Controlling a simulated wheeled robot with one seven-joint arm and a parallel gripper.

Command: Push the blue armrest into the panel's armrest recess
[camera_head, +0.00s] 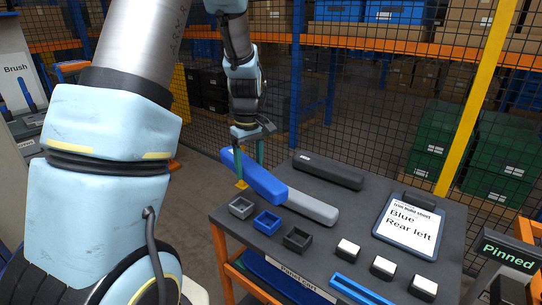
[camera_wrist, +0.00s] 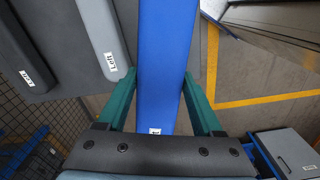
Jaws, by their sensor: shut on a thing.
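The blue armrest (camera_head: 250,174) is a long bar held by my gripper (camera_head: 249,158) above the far left edge of the cart. In the wrist view the blue armrest (camera_wrist: 167,60) runs up the middle between the two green fingers of my gripper (camera_wrist: 160,105), which are shut on it. A small white label shows at its near end. The panel and its armrest recess are not in view.
The panel cart (camera_head: 340,215) carries a grey armrest (camera_head: 310,208), a black armrest (camera_head: 328,171), small bins (camera_head: 267,222), several white-topped blocks (camera_head: 383,267) and a build sheet reading "Blue Rear left" (camera_head: 409,222). A "Pinned" sign (camera_head: 508,252) stands at the right. Mesh fencing stands behind.

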